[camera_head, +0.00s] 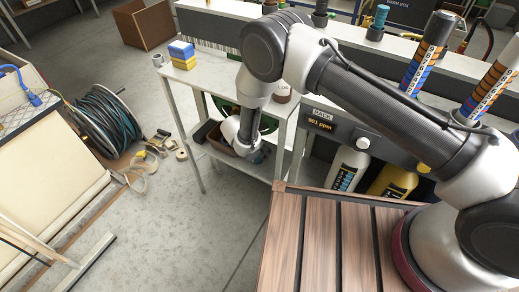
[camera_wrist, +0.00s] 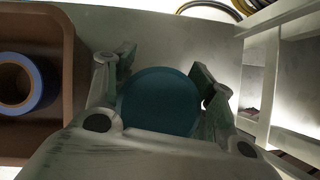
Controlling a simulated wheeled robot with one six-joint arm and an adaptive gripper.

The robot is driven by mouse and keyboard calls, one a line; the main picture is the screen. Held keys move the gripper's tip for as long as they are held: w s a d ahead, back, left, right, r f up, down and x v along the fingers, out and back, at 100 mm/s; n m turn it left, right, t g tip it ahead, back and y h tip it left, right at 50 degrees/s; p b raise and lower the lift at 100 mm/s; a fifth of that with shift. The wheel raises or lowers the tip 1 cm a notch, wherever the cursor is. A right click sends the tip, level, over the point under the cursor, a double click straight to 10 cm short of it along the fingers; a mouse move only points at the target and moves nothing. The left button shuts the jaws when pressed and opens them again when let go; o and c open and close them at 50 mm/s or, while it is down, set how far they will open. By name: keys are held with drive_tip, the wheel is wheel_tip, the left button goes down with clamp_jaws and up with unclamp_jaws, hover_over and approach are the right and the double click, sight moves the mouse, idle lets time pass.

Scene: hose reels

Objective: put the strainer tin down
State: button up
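The strainer tin (camera_wrist: 160,103) is a round, dark teal disc in the wrist view, seen end-on between the two fingers of my gripper (camera_wrist: 161,80). The fingers sit close against its left and right sides, and my gripper appears shut on it. In the head view my gripper (camera_head: 246,148) reaches down to the lower shelf of the white table, beside a brown bin. A small bluish patch below it there may be the tin; most is hidden. I cannot tell whether the tin touches the shelf.
The brown bin (camera_wrist: 66,95) holds a blue roll (camera_wrist: 45,88), left of my gripper. White table legs (camera_wrist: 268,80) stand to the right. A hose reel (camera_head: 105,118) stands on the floor at left.

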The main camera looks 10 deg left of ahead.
drive_tip(key=shift+o, duration=1.4)
drive_tip(key=shift+r, duration=0.1)
drive_tip(key=v, duration=1.2)
drive_tip(key=shift+a+r, duration=0.1)
